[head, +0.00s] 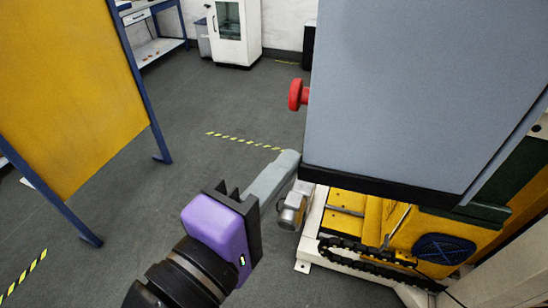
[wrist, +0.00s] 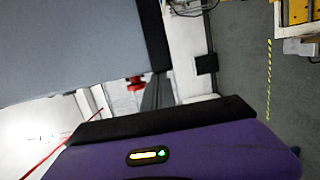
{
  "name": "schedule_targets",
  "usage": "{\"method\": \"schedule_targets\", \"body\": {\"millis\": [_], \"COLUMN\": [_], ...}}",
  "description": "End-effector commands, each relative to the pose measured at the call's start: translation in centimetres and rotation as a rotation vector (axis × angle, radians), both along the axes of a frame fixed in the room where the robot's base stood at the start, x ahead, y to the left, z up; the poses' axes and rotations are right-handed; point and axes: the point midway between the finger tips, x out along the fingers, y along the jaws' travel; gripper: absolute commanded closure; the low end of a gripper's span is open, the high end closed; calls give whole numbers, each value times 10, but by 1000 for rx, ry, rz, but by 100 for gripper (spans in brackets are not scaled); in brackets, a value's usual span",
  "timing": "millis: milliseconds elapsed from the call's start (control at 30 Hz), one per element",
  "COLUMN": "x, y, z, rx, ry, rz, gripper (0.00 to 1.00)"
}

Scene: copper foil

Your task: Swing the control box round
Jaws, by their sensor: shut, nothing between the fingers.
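The control box (head: 410,95) is a large grey cabinet with a black lower edge, filling the upper right of the head view. A red button (head: 297,95) sticks out from its left side. In the wrist view the box (wrist: 65,45) fills the upper left, with the red button (wrist: 135,83) near its lower edge. My gripper (head: 288,161), with a purple body and grey fingers, is shut and empty. Its fingertips are close to the box's lower left corner in the head view; I cannot tell whether they touch. In the wrist view the fingers (wrist: 157,92) appear beside the red button.
A yellow and green machine (head: 345,200) with a black chain (head: 350,252) and a white frame stands below the box. A yellow panel (head: 65,90) on blue legs stands at the left. Grey floor (head: 225,100) with a striped line lies open between them. A white cabinet (head: 233,45) stands behind.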

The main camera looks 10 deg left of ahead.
Motion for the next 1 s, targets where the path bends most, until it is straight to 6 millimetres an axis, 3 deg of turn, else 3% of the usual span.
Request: {"method": "schedule_targets", "body": {"millis": [433,800,1000], "x": [-5,-58,-73], "y": [1,20,24], "z": [-1,-2,-1], "rx": [1,1,0], "ry": [0,0,0], "rz": [-3,2,-1], "gripper": [100,100,100]}}
